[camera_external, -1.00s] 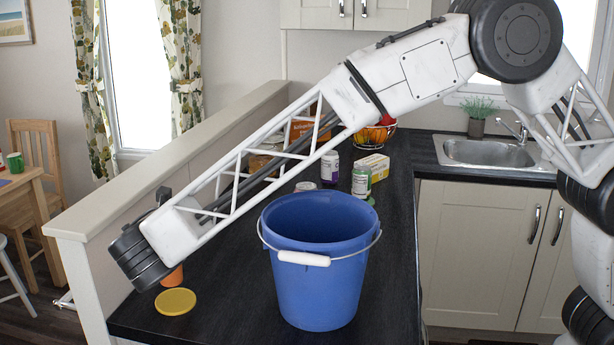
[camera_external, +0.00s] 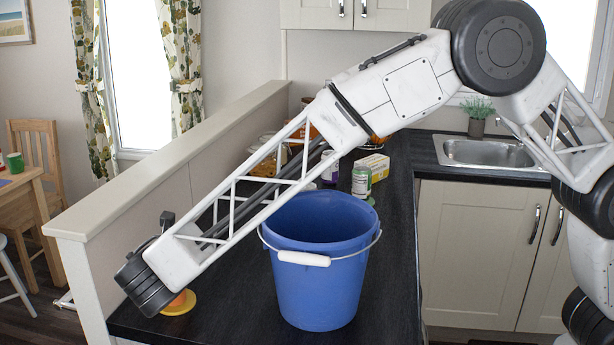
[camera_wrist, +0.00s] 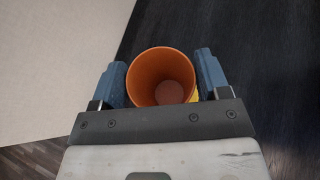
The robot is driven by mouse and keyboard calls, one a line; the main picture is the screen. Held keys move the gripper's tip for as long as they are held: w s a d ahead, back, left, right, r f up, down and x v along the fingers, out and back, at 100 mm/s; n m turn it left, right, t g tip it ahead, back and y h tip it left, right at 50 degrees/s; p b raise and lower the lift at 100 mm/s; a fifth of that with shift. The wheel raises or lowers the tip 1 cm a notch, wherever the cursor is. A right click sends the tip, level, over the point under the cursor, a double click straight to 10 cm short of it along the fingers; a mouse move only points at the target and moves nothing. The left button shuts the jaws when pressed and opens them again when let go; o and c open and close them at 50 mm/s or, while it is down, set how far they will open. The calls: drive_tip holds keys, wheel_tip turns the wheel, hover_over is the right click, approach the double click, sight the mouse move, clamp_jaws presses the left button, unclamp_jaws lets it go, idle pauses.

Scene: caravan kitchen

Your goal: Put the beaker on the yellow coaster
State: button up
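The orange beaker (camera_wrist: 160,77) stands between the two blue fingers of my gripper (camera_wrist: 162,62) in the wrist view, with its open mouth toward the camera. The fingers lie against its opposite sides, shut on it. In the outside view, only a small part of the beaker (camera_external: 180,298) shows beside my dark wrist. The yellow coaster (camera_external: 180,309) lies on the dark counter directly under the beaker, partly hidden by it and my wrist. A sliver of the coaster (camera_wrist: 195,95) shows at the beaker's right in the wrist view. I cannot tell whether the beaker touches the coaster.
A large blue bucket (camera_external: 318,275) with a white handle stands on the counter (camera_external: 225,295) right of my wrist, under my forearm. A low partition wall (camera_external: 130,255) runs along the left.

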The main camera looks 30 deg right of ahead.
drive_tip(key=o, duration=0.3)
drive_tip(key=shift+r, duration=0.15)
drive_tip(key=v, duration=1.2)
idle(0.9)
